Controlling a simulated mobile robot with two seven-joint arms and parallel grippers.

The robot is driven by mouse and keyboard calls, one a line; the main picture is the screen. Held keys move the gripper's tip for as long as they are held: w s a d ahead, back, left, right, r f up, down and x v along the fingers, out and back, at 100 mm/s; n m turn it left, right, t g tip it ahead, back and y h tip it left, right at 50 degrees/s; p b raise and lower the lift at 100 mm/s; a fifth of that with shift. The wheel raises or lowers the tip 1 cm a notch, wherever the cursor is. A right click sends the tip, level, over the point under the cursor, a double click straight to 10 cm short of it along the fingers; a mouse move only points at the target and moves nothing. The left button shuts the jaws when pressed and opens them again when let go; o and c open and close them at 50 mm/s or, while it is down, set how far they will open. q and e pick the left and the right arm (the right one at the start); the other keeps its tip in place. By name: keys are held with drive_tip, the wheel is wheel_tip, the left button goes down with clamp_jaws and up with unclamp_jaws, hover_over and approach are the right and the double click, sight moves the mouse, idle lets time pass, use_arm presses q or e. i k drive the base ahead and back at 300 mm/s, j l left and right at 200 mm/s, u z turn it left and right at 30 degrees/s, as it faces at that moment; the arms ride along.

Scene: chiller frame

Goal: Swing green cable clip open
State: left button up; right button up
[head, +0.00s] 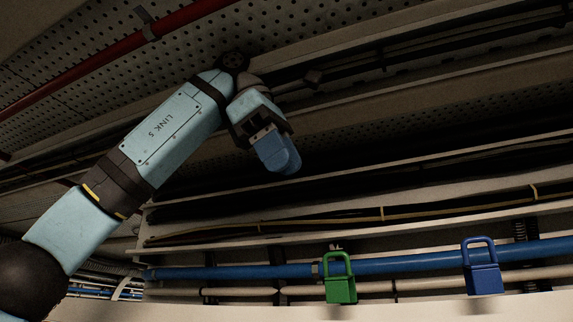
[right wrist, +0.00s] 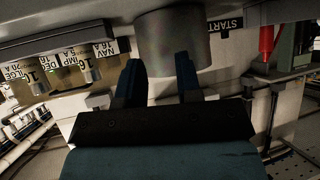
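The green cable clip (head: 341,289), a padlock-like block with a loop on top, is at the lower middle of the head view. Its loop is at the blue pipe; whether the clip is open or closed I cannot tell. My left gripper (head: 281,155) is above and to the left of the clip, clearly apart from it. Its blue fingers overlap in this view, so their gap is hidden. My right gripper (right wrist: 158,64) shows in the right wrist view with its two dark blue fingers apart. A grey cylinder (right wrist: 173,40) lies just beyond the fingertips. No clip shows there.
A similar blue clip (head: 484,279) is at the right on the blue pipe (head: 405,264). Shelf-like ledges and cables run behind my left arm, with a red pipe (head: 97,64) above. In the right wrist view, labelled panels and a red object (right wrist: 266,40) flank the cylinder.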

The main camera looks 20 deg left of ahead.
sight(340, 288)
drive_tip(key=k, duration=1)
